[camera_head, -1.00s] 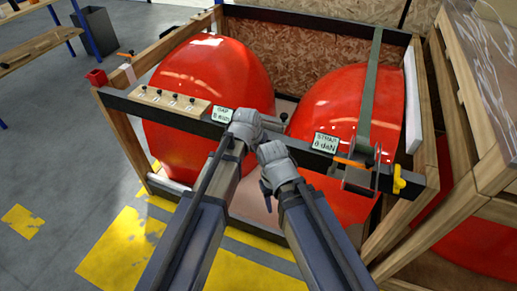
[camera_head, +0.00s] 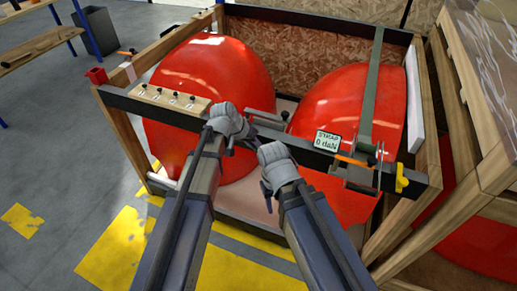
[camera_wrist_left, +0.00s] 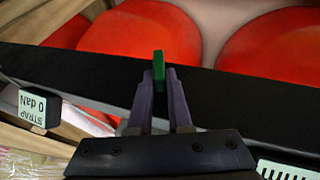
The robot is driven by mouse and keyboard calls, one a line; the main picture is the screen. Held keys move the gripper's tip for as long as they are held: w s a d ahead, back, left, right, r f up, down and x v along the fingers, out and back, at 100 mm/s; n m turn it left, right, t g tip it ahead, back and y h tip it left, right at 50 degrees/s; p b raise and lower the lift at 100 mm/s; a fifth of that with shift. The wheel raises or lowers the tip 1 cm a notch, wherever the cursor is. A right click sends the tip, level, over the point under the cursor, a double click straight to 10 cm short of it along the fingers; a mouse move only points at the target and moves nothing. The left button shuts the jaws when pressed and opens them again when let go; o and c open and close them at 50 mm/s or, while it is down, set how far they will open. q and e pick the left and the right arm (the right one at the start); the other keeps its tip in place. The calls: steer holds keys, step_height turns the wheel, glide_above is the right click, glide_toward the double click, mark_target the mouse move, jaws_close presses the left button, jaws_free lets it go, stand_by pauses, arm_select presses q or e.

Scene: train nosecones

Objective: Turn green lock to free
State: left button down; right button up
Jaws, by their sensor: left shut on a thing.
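The green lock (camera_wrist_left: 158,68) is a small upright green tab at the dark beam in the left wrist view. My left gripper (camera_wrist_left: 160,80) is shut on it, with one purple finger on each side. In the head view my left gripper (camera_head: 248,139) is at the middle of the dark front beam (camera_head: 305,155), and my wrist hides the lock there. My right gripper (camera_head: 266,190) hangs in front of the beam, to the right of the left one. Its fingers are mostly hidden, so I cannot tell whether it is open.
Two red nosecones (camera_head: 205,80) (camera_head: 335,100) stand behind the beam in a wooden crate. The STRAP display (camera_head: 327,141) reads 0 daN.

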arm_select(q)
steer(key=shift+w+a+f+h+b, duration=0.1)
steer(key=shift+a+f+h+b, duration=0.1)
steer(key=shift+f+h+b, duration=0.25)
steer(key=shift+w+a+f+n+g+h+b, duration=0.1)
steer(key=shift+a+f+n+g+h+b, duration=0.35)
steer(key=shift+h+b, duration=2.25)
steer(key=shift+d+f+n+g+h+b, duration=0.1)
steer(key=shift+n+g+h+b, duration=0.95)
steer(key=shift+b, duration=3)
steer(key=shift+w+a+f+n+h+b, duration=0.1)
steer(key=shift+a+f+n+h+b, duration=0.2)
steer(key=shift+h+b, duration=2.55)
steer(key=shift+d+y+b, duration=0.1)
steer(key=shift+y+b, duration=0.35)
steer(key=shift+b, duration=0.1)
steer(key=c, duration=0.8)
jaws_free()
steer(key=shift+r, duration=0.1)
steer(key=shift+c, duration=0.2)
steer(key=a, duration=0.8)
